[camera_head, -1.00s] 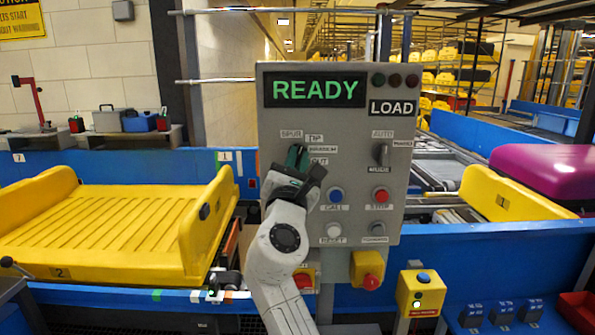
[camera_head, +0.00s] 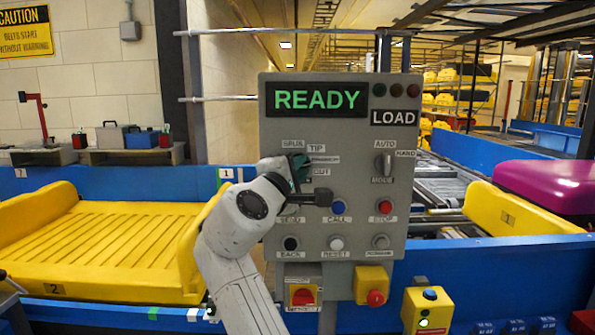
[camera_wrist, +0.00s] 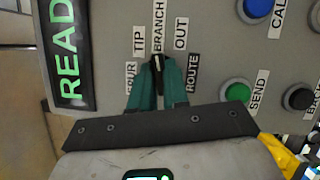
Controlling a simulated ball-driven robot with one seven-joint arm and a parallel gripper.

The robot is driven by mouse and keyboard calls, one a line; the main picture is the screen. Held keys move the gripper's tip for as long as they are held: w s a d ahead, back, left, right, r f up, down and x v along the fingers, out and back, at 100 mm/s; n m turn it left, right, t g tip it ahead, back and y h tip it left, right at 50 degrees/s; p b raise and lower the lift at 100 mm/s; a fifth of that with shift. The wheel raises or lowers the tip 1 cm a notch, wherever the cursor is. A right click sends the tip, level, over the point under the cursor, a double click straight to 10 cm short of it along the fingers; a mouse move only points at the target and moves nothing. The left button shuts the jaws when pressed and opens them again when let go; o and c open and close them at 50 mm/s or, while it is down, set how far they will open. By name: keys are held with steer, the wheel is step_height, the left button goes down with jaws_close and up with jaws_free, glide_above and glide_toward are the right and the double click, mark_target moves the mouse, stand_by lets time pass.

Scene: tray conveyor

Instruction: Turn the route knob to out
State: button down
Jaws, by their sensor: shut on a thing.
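The route knob (camera_wrist: 157,62) is a small black knob on the grey control panel (camera_head: 340,140), with the labels TIP, BRANCH and OUT fanned around it. In the wrist view its tip points toward the BRANCH label (camera_wrist: 158,26), with OUT (camera_wrist: 181,34) to the right of that. My gripper (camera_wrist: 157,80) has its teal fingers closed on the knob's two sides. In the head view my gripper (camera_head: 300,168) reaches the panel from the lower left and hides most of the knob there.
The panel display (camera_head: 317,98) reads READY. The mode knob (camera_head: 383,164), a blue call button (camera_head: 338,208), a red stop button (camera_head: 385,207) and other buttons sit close by. A yellow tray (camera_head: 110,240) lies at left.

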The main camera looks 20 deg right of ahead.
steer(key=m+g+y, duration=0.1)
steer(key=m, duration=0.2)
steer(key=m+g+y+p, duration=0.1)
steer(key=m, duration=0.3)
stand_by(0.3)
steer(key=shift+m+y, duration=0.3)
steer(key=shift+m, duration=0.1)
steer(key=c, duration=1.1)
jaws_free()
steer(key=shift+r, duration=0.1)
steer(key=b+v, duration=0.2)
steer(key=v, duration=0.8)
steer(key=shift+s+a+r, duration=0.1)
steer(key=shift+s+a, duration=0.1)
steer(key=shift+s, duration=0.1)
